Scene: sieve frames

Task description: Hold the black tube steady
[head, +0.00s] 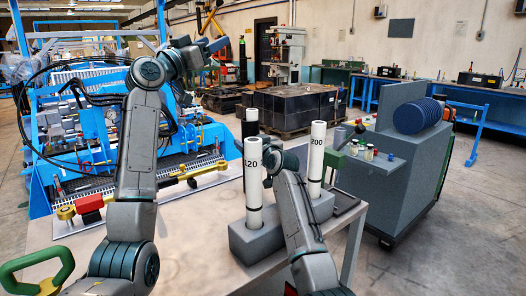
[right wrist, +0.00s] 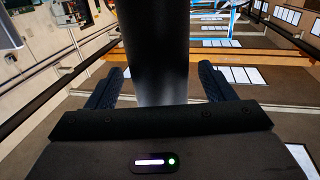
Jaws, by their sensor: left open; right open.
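The black tube (head: 250,122) stands upright behind the white tube marked 120 (head: 253,172); most of it is hidden in the head view. In the right wrist view the black tube (right wrist: 156,50) rises between the two fingers of my right gripper (right wrist: 161,74). Those fingers are open, with a gap visible on each side of the tube. In the head view my right gripper is hidden behind the white tube. My left gripper (head: 212,47) is raised high at the upper left, open and empty, away from the tubes.
A grey block (head: 262,244) on the table (head: 193,262) holds the 120 tube and a second white tube marked 200 (head: 316,160). A dark flat tray (head: 345,203) lies at the table's right edge. A grey cart (head: 395,165) stands to the right.

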